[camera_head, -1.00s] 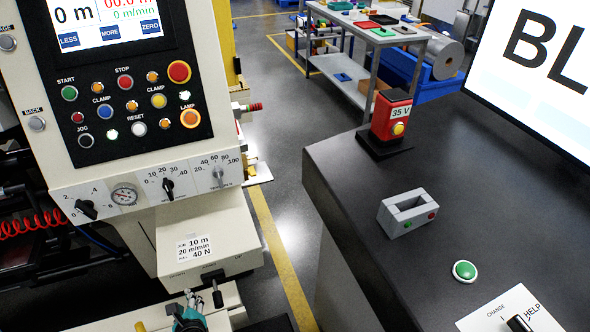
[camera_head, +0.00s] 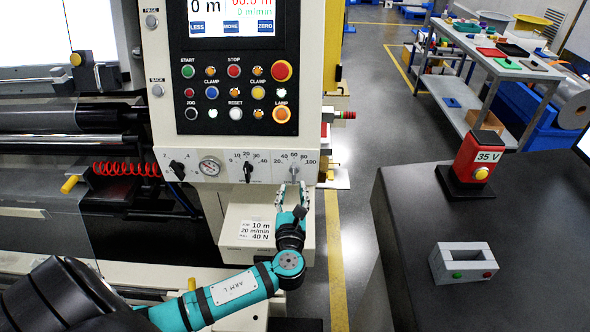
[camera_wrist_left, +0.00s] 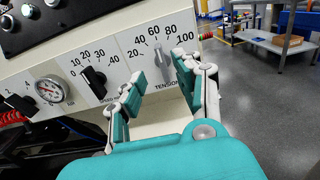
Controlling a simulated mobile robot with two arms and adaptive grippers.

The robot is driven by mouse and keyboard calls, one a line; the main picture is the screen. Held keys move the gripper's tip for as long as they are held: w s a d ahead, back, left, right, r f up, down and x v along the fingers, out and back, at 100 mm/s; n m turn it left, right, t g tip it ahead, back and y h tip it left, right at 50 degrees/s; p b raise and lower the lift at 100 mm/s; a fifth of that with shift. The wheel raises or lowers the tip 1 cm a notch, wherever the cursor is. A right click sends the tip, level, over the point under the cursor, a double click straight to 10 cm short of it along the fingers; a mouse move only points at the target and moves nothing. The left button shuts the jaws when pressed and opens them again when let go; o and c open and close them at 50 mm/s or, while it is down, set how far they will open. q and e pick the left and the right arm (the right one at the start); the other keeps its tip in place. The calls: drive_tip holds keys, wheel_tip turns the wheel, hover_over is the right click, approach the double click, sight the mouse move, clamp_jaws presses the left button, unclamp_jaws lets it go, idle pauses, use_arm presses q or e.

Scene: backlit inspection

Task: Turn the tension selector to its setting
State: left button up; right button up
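The tension selector is a grey knob (camera_wrist_left: 163,62) on the white panel strip, inside a printed scale from 20 to 100, with TENSION below it. In the wrist view it stands roughly upright, near the 60 side; the exact mark is hard to read. In the head view my gripper partly covers the dial (camera_head: 292,168). My left gripper (camera_head: 292,191) is open, just below and in front of the selector. In the wrist view its fingers (camera_wrist_left: 161,76) are spread either side of the knob, apparently not touching it. A label (camera_head: 255,230) reads 10 m, 20 m/min, 40 N. My right gripper is not in view.
A black knob (camera_wrist_left: 94,78) with a 10 to 40 scale sits left of the selector, then a round gauge (camera_wrist_left: 49,90) and another black knob (camera_wrist_left: 22,104). Buttons fill the panel (camera_head: 237,95) above. A dark table (camera_head: 400,230) stands right, across a clear floor strip.

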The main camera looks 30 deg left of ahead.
sight(294, 173)
use_arm(q)
drive_tip(key=p+x, duration=0.1)
drive_tip(key=x, duration=0.7)
drive_tip(key=shift+w, duration=0.1)
drive_tip(key=shift+c, duration=0.2)
clamp_jaws()
